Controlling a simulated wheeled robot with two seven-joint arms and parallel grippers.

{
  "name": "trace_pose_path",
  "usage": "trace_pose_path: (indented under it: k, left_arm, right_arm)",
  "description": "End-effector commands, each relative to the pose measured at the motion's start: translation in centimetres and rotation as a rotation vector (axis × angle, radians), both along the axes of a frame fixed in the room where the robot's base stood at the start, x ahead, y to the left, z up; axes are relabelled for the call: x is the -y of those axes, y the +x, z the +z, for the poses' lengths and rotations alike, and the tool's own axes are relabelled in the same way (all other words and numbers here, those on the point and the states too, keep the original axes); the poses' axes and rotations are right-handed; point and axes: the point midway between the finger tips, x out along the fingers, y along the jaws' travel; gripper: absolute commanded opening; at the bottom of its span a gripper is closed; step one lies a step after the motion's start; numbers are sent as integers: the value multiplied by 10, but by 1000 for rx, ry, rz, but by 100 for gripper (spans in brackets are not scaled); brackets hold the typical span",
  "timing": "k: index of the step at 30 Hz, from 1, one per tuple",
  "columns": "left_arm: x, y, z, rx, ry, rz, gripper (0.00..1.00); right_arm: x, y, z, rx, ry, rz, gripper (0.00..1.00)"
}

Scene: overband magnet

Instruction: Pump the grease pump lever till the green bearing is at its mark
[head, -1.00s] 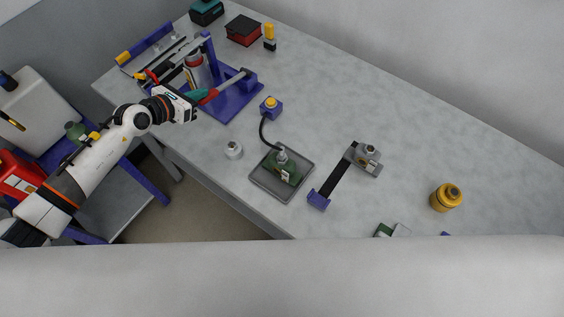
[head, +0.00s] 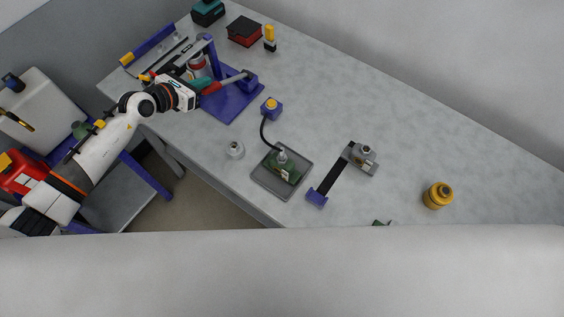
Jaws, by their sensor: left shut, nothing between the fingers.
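The grease pump stands on a purple base (head: 232,103) at the table's left end, with a red and grey canister (head: 198,63). Its lever (head: 233,79) is a grey rod with a red grip, running left from a purple block. My left gripper (head: 198,86) is shut and empty at the lever's red grip; whether it touches the grip is unclear. The green bearing (head: 290,166), a green block with a pale label and grey fitting, sits in a grey tray (head: 268,184). Its mark is too small to read. My right gripper is out of view.
A black hose (head: 263,130) runs from a yellow-topped purple block (head: 271,108) to the green bearing. The table's back right is clear.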

Motion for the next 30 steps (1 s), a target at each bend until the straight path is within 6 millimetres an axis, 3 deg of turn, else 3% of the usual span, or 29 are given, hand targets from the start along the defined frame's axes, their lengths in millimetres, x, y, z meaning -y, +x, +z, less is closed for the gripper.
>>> trace_pose_path:
  k: [18,30]
  left_arm:
    - [2,4,12,-1,1,1,0]
    - [-18,-23,29,-1,1,1,0]
  right_arm:
    - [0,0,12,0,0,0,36]
    - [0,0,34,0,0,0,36]
